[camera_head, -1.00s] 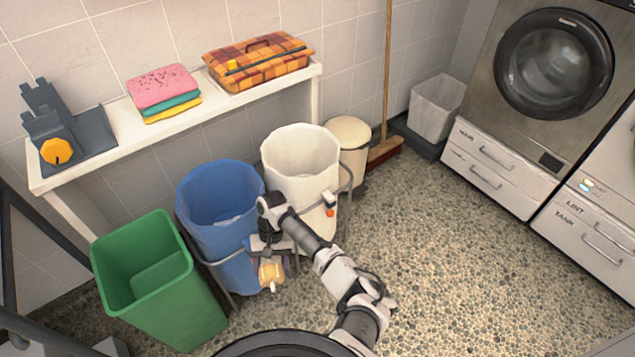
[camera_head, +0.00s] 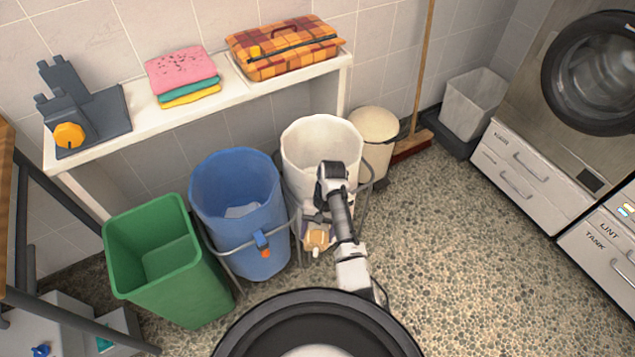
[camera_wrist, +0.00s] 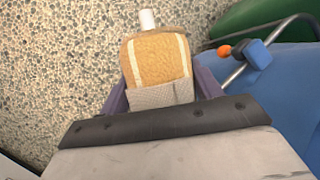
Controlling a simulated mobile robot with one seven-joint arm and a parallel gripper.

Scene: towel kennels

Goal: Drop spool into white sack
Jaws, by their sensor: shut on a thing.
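My gripper (camera_head: 316,236) is shut on the spool (camera_head: 317,239), a tan wound body with a white end. In the wrist view the spool (camera_wrist: 157,60) sits between the purple fingers, its white end pointing away from my gripper over the speckled floor. The white sack (camera_head: 300,143) is an open-topped round bag in a metal frame in the head view. My gripper and the spool are in front of the sack, below its rim and outside it. My arm covers part of the sack's front.
A blue sack (camera_head: 215,205) stands left of the white one, with a green bin (camera_head: 190,285) beyond it. A lidded cream bin (camera_head: 372,150) stands behind right, near a broom (camera_head: 410,140). A shelf (camera_head: 180,118) runs along the wall. Open floor lies right.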

